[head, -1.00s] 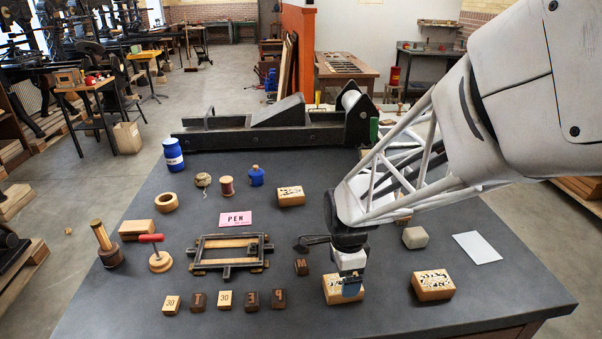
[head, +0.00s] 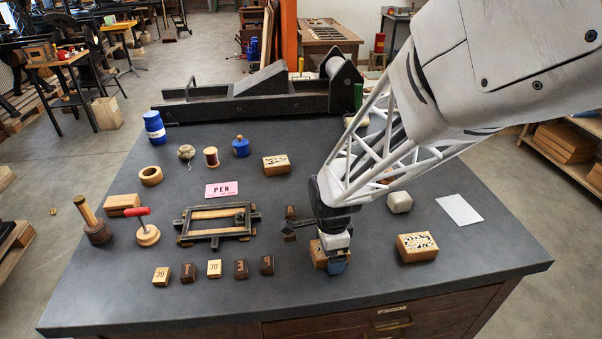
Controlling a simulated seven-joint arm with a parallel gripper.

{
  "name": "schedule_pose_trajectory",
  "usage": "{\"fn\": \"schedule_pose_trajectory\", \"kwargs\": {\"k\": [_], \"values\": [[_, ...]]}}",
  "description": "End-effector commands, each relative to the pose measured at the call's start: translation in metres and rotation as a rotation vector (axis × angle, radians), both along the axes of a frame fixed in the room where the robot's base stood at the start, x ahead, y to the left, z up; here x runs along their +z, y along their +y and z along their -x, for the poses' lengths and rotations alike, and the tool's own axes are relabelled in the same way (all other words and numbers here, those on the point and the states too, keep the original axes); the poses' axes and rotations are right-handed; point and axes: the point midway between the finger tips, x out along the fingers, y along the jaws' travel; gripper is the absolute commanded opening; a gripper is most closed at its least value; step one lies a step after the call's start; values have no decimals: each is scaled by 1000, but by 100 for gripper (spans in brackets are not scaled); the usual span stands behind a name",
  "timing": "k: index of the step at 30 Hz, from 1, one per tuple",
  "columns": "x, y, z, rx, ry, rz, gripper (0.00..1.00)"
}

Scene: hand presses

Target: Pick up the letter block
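Several small letter blocks stand in a row near the table's front: a dark block (head: 188,273), a dark block (head: 241,270) and a dark block (head: 267,265) with letters, mixed with light blocks marked 30, one at the left end (head: 161,277) and one mid-row (head: 214,269). Another dark block (head: 288,234) lies just left of my gripper. My gripper (head: 336,264) points down, right of the row, in front of a patterned wooden block (head: 318,252) that it partly hides. Its fingers are too small to read, and I cannot tell whether it touches that block.
A wooden-barred metal frame (head: 217,222) lies behind the row. A dark metal tool (head: 303,224) lies beside my gripper. Another patterned block (head: 416,247) and a white card (head: 459,209) are at the right. A red-handled tool (head: 148,233) stands left. The front tabletop is clear.

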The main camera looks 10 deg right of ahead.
Motion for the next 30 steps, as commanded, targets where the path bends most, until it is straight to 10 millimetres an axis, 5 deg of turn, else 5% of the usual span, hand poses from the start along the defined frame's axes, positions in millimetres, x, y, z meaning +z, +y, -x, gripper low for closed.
{"fn": "schedule_pose_trajectory", "kwargs": {"k": [3,14,30], "values": [[0,0,0,0,0,0,93],[0,0,0,0,0,0,39],[15,0,-1,0,-3,0,39]]}}
